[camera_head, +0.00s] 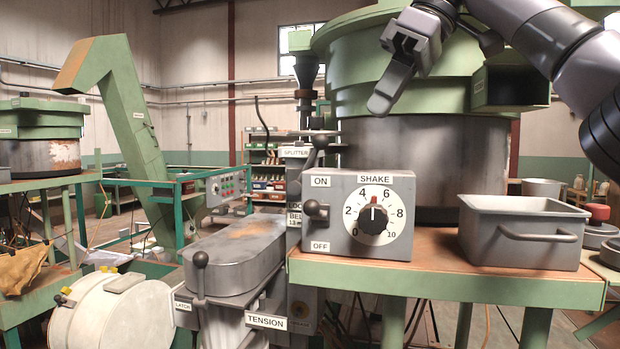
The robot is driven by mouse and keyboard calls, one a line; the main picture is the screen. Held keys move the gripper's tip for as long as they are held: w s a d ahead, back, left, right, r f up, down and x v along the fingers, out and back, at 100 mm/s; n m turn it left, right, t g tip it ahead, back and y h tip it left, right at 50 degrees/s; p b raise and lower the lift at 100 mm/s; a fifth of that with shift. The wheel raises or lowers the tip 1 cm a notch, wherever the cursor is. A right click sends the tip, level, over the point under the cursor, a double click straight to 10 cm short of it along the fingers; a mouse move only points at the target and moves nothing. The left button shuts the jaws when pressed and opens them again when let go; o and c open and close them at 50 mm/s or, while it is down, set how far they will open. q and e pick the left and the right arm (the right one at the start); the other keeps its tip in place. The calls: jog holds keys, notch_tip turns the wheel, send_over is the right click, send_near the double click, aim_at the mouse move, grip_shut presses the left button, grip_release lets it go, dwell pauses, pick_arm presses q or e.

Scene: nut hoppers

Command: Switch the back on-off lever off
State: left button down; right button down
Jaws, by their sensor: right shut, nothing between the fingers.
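A grey control box (338,237) stands on the wooden-topped green bench. On its left side is a dark on-off lever (313,208), between an ON label above and an OFF label below. Its knob sticks out toward me, roughly midway between the labels; I cannot tell which setting it is in. No second on-off lever is clear, so I cannot tell whether this is the back one. My right gripper (382,102) comes in from the upper right. It is shut and empty, above the box and apart from the lever. My left gripper is not in view.
The SHAKE dial (373,215) is on the box's front. A grey metal bin (524,233) stands to its right. A large green hopper (420,150) fills the back.

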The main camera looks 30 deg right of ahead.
aim_at(331, 181)
jog(key=x, duration=0.9)
jog(key=a+x, duration=0.1)
jog(key=x, duration=0.3)
jog(key=shift+s+a+f, duration=0.1)
jog(key=shift+s+f, duration=0.1)
jog(key=shift+f, duration=0.05)
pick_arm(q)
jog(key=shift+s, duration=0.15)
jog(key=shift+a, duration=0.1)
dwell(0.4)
